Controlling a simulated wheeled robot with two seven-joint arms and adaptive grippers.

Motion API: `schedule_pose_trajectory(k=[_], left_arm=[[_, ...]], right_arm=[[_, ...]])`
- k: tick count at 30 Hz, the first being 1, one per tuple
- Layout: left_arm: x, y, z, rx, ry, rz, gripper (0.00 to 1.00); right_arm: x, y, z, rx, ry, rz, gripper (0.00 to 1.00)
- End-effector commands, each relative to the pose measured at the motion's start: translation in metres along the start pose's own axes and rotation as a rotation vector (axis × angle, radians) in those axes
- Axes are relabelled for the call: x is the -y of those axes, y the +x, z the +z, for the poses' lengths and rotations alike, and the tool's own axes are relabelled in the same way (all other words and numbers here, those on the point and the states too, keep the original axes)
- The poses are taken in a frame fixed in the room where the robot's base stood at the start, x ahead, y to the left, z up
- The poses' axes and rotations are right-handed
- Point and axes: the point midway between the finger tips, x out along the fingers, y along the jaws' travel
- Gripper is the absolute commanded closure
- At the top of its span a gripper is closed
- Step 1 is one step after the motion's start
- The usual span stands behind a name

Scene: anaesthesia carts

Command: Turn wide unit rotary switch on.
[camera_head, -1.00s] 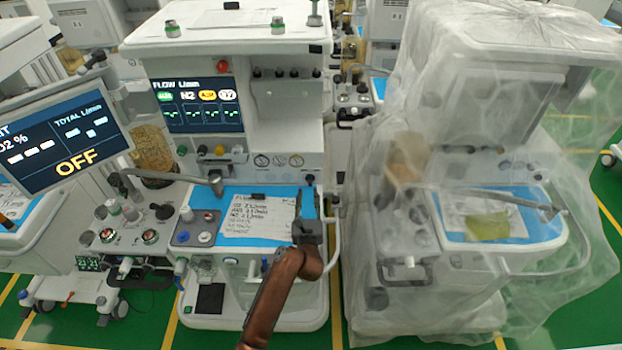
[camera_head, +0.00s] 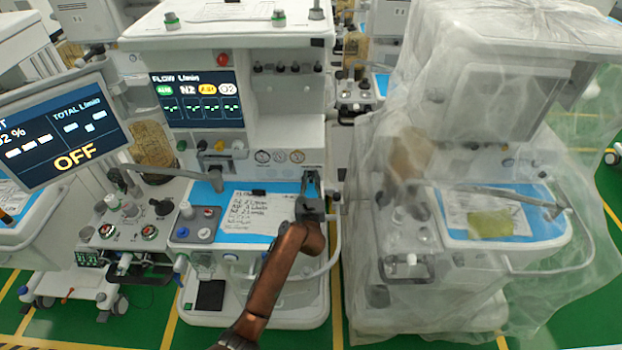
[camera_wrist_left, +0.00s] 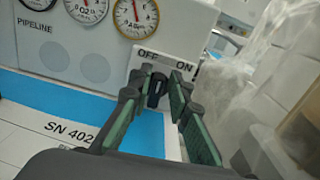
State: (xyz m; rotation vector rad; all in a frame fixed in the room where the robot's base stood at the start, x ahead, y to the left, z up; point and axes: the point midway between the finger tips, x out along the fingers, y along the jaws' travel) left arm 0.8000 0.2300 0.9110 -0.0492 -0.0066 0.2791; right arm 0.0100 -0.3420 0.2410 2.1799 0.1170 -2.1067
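The rotary switch (camera_wrist_left: 156,88) is a small black knob under an OFF/ON label (camera_wrist_left: 166,60) on the white front of the wide unit (camera_head: 285,137). In the head view it is hidden behind my gripper. My left gripper (camera_head: 311,184) is at the right end of the blue worktop. In the left wrist view its green-padded fingers (camera_wrist_left: 160,92) are open, one on each side of the knob. I cannot tell whether they touch it, nor clearly which mark the knob points to. My right gripper is not in view.
Round gauges (camera_wrist_left: 134,14) sit left of the switch. A paper sheet (camera_head: 254,214) lies on the blue worktop (camera_head: 262,188). A plastic-covered cart (camera_head: 480,200) stands close on the right. The tilted screen (camera_head: 62,130) on the left reads OFF.

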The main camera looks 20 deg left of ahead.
Motion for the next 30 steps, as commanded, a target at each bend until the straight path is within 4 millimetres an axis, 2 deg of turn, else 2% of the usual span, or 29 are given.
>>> schedule_pose_trajectory(k=[7, 19, 23, 30], left_arm=[[0.0, 0.0, 0.0, 0.0, 0.0, 0.0, 1.0], [0.0, 0.0, 0.001, -0.001, 0.018, 0.0, 1.0], [0.002, -0.001, 0.003, 0.0, 0.062, 0.0, 1.0], [0.005, -0.001, 0.005, -0.001, 0.221, -0.001, 1.0]], right_arm=[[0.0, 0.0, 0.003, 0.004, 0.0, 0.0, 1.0], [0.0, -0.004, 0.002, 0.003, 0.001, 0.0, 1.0], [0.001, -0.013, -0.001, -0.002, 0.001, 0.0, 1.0], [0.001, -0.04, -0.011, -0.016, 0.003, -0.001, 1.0]])
